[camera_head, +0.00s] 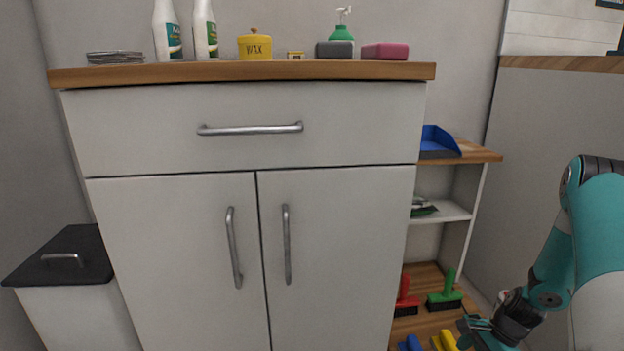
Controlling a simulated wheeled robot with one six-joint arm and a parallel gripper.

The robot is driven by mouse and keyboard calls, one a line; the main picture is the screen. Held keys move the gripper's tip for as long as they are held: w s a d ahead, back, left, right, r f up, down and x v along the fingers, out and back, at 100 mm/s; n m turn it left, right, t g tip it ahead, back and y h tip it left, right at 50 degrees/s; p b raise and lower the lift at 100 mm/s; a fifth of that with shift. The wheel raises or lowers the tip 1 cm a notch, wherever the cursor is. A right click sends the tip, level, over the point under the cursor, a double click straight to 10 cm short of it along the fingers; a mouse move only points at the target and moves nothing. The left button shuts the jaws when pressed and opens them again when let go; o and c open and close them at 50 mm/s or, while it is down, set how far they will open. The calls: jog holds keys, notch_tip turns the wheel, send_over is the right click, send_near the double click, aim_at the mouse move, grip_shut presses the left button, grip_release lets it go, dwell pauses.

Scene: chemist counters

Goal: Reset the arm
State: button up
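My arm, teal and grey, comes in at the right edge and bends down to the lower right. My gripper (476,335) is low at the bottom right, in front of the lower wooden shelf (425,322). It is small and partly cut off by the bottom edge, so I cannot tell if it is open or holds anything. A yellow brush (445,341) shows just left of it.
A white cabinet (170,135) with a wooden top (250,72) fills the middle; bottles, a yellow wax tin (255,46) and sponges stand on it. Green (446,293) and red (406,298) brushes are on the low shelf. A black-lidded bin (70,255) is at left.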

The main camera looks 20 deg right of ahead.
jog(key=w+a+r+n+p, duration=0.2)
jog(key=w+a+r+n, duration=0.15)
jog(key=a+r, duration=0.4)
jog(key=w+a+r+n+p, duration=0.15)
jog(key=a+r+n, duration=0.35)
jog(key=r, duration=0.6)
jog(key=w+a+r+n+p, duration=0.2)
jog(key=w+a+r+n, duration=0.3)
jog(key=r, duration=0.5)
jog(key=s+a+r+n+p, duration=0.3)
jog(key=s+a+r+n, duration=0.35)
jog(key=a+r, duration=0.7)
jog(key=s+a+r+n+g+p, duration=0.1)
jog(key=s+a+r+n, duration=0.3)
jog(key=s, duration=0.3)
jog(key=s+a+r+n+p, duration=0.1)
jog(key=s+a+r+n, duration=0.3)
jog(key=s, duration=0.2)
notch_tip(320, 180, up, 38)
jog(key=p, duration=3.8)
jog(key=shift+s+f, duration=0.2)
